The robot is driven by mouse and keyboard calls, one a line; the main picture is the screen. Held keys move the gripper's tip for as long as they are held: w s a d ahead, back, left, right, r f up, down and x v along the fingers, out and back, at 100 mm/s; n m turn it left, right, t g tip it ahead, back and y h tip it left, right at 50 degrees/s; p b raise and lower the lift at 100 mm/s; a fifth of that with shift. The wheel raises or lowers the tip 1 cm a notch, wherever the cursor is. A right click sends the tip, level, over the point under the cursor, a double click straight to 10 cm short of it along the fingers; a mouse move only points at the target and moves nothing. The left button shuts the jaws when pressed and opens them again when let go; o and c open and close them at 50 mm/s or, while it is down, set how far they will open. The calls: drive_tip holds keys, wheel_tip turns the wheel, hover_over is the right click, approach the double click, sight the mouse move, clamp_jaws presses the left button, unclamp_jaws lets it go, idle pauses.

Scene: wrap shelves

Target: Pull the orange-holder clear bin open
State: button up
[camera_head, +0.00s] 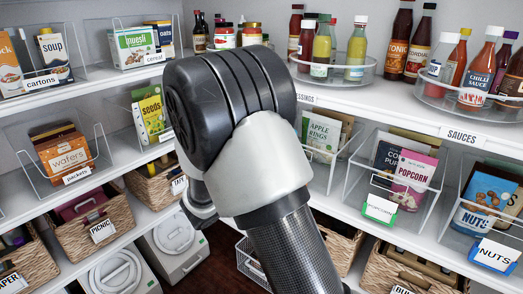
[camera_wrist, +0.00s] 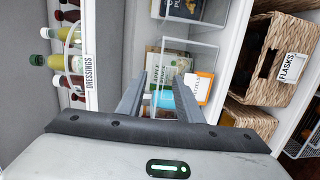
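In the wrist view, which is turned on its side, a clear bin (camera_wrist: 190,60) holds pouches and carries a label card in an orange holder (camera_wrist: 204,87) on its front. A green and cream pouch (camera_wrist: 165,64) and something blue show in or near it. My gripper (camera_wrist: 159,80) is open in front of the bin, its two fingers apart with nothing visibly gripped. I cannot tell whether a finger touches the bin. In the head view, a clear bin (camera_head: 334,166) with an apple rings pouch (camera_head: 321,136) is partly behind my arm; the gripper and orange holder are hidden there.
A green-holder bin (camera_head: 420,205) with popcorn and a blue-holder nuts bin (camera_head: 508,222) stand to the right. The dressings shelf edge (camera_head: 345,100) with bottles runs above. A flasks basket (camera_wrist: 278,60) sits below. Open aisle floor shows beneath my arm.

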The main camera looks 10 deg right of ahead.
drive_tip(key=w+a+f+n+t, duration=0.1)
drive_tip(key=w+a+f+t, duration=0.1)
drive_tip(key=w+a+f, duration=0.15)
drive_tip(key=x, duration=0.5)
drive_tip(key=b+x, duration=0.1)
drive_tip(key=x, duration=1.1)
drive_tip(key=shift+w+a+r, duration=0.15)
drive_tip(key=shift+w+r, duration=0.1)
drive_tip(key=shift+r, duration=0.1)
clamp_jaws()
